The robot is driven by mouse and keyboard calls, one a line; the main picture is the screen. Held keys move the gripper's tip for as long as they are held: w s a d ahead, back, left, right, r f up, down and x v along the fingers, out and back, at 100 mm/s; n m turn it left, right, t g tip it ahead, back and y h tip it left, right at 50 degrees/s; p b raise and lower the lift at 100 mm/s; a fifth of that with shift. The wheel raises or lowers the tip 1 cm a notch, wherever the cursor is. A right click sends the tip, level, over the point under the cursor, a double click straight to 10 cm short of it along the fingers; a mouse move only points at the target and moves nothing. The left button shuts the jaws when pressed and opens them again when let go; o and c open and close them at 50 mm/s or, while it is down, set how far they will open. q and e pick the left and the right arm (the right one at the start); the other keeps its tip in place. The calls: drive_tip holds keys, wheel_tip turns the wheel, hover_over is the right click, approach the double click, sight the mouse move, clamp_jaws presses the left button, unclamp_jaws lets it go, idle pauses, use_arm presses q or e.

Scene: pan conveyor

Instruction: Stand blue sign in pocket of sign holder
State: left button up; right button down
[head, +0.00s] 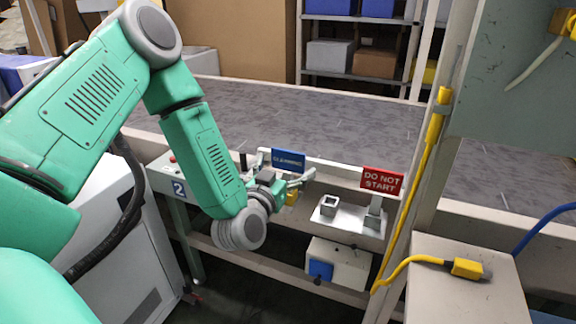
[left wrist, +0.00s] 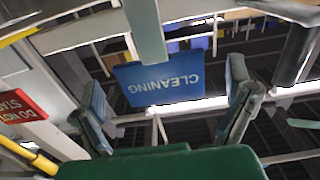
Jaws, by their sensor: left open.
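The blue sign (head: 288,160), lettered CLEANING, stands near the conveyor's front edge, just above my left gripper in the head view. In the left wrist view the blue sign (left wrist: 160,84) appears upside down, in the gap between the two fingers, with a pale stem (left wrist: 145,30). My left gripper (head: 290,184) is open; its fingers (left wrist: 168,105) are spread wide and do not visibly touch the sign. The sign holder's square, open-topped pocket (head: 329,207) is on a small grey shelf to the right. My right gripper is not in view.
A red DO NOT START sign (head: 382,180) stands on a post right of the pocket. A frame post with a yellow cable (head: 427,165) rises farther right. A white box with a blue panel (head: 338,265) is below. The conveyor belt (head: 320,125) behind is clear.

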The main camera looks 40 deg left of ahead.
use_arm(q)
drive_tip(key=v, duration=1)
drive_tip(key=shift+s, duration=0.35)
drive_tip(key=shift+d+f, duration=0.1)
drive_tip(key=shift+f, duration=0.05)
